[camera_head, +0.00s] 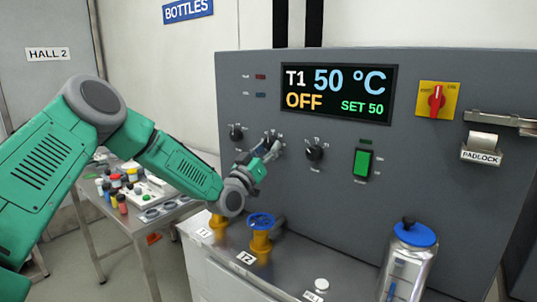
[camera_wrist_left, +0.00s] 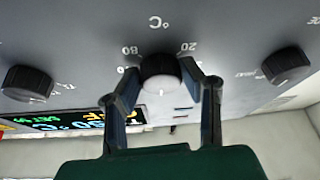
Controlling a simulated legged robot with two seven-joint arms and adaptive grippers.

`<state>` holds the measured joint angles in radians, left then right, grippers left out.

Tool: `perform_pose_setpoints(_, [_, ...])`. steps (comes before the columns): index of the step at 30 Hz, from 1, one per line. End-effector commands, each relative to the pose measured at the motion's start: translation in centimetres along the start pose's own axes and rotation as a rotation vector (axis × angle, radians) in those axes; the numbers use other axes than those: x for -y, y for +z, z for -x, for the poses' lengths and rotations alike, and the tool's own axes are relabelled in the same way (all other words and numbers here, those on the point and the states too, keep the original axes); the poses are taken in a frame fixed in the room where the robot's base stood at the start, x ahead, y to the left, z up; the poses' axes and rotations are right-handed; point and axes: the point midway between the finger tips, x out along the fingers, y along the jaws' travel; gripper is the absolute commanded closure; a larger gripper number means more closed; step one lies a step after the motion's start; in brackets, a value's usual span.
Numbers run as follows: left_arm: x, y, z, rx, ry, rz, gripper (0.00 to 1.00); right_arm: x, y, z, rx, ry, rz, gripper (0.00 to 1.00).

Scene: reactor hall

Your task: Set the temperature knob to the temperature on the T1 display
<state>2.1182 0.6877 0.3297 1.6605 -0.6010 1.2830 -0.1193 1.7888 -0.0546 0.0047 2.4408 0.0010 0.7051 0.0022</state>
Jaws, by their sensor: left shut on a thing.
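The T1 display (camera_head: 338,92) on the grey panel reads T1 50 °C, OFF and SET 50. The temperature knob (camera_wrist_left: 160,73) is black and round, with °C, 80 and 20 printed around it in the left wrist view. My left gripper (camera_wrist_left: 162,82) has a finger on each side of this knob and is shut on it. In the head view my left gripper (camera_head: 266,152) is at the middle knob of the panel's row and partly hides it. My right gripper is in neither view.
Other knobs flank it, left (camera_head: 236,132) and right (camera_head: 314,150). A green switch (camera_head: 362,163), a red-yellow rotary switch (camera_head: 437,99) and a padlock (camera_head: 481,148) are further right. Below are blue-handled valve T2 (camera_head: 261,221) and a blue-lidded bottle (camera_head: 408,262).

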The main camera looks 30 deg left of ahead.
Motion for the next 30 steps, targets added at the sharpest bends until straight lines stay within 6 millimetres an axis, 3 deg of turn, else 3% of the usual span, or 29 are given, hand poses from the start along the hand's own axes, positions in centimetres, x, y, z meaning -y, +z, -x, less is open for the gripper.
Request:
perform_pose_setpoints(9, [0.2, -0.1, 0.0, -0.002, -0.016, 0.03, 0.94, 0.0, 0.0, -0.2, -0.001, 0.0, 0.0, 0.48])
perform_pose_setpoints(10, [0.2, -0.1, 0.0, -0.002, -0.016, 0.03, 0.58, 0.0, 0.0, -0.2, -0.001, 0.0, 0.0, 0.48])
perform_pose_setpoints(11, [0.2, -0.1, 0.0, -0.002, -0.016, 0.03, 0.48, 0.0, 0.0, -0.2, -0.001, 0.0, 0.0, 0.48])
perform_pose_setpoints(12, [0.2, -0.1, 0.0, -0.002, -0.016, 0.03, 0.45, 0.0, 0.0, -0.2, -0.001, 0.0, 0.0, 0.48])
perform_pose_setpoints(23, [0.0, 0.0, 0.4, 0.0, -0.013, 0.029, 0.45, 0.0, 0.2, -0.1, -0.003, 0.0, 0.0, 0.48])
perform_pose_setpoints(30, [0.1, 0.0, 4.5, 0.002, -0.016, 0.031, 0.45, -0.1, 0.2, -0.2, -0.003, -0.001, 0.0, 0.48])
